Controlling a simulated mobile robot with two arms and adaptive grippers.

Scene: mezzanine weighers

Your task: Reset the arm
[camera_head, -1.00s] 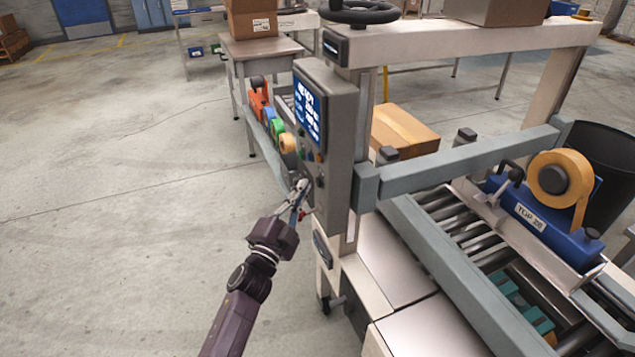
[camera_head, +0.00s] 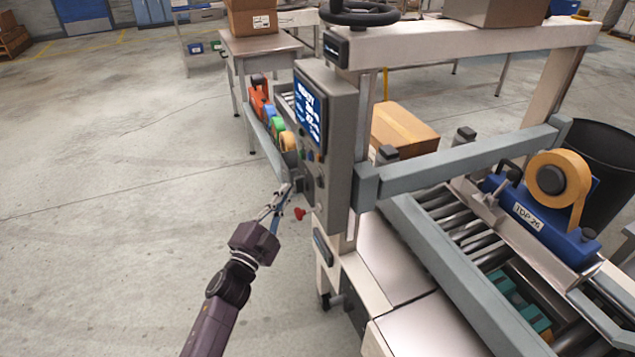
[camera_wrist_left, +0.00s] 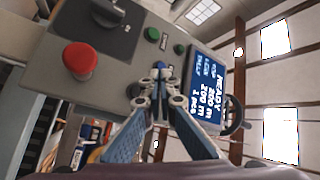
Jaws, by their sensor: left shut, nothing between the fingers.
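My left gripper (camera_head: 284,190) is shut and empty. In the head view it is beside the lower left of the grey control panel (camera_head: 338,120), slightly apart from it. In the left wrist view my gripper (camera_wrist_left: 160,72) points up in front of the panel (camera_wrist_left: 125,62). The panel carries a lit blue screen (camera_head: 309,108), which reads READY in the left wrist view (camera_wrist_left: 205,90). A red mushroom button (camera_head: 300,214) sticks out low on the panel and shows large in the left wrist view (camera_wrist_left: 80,58). My right gripper is not in view.
A carton (camera_head: 404,130) lies behind the panel. A grey crossbar (camera_head: 465,158) spans the roller conveyor (camera_head: 445,222). A blue tape head (camera_head: 550,225) with a tan roll (camera_head: 558,178) sits at right. Open floor (camera_head: 110,220) is to the left.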

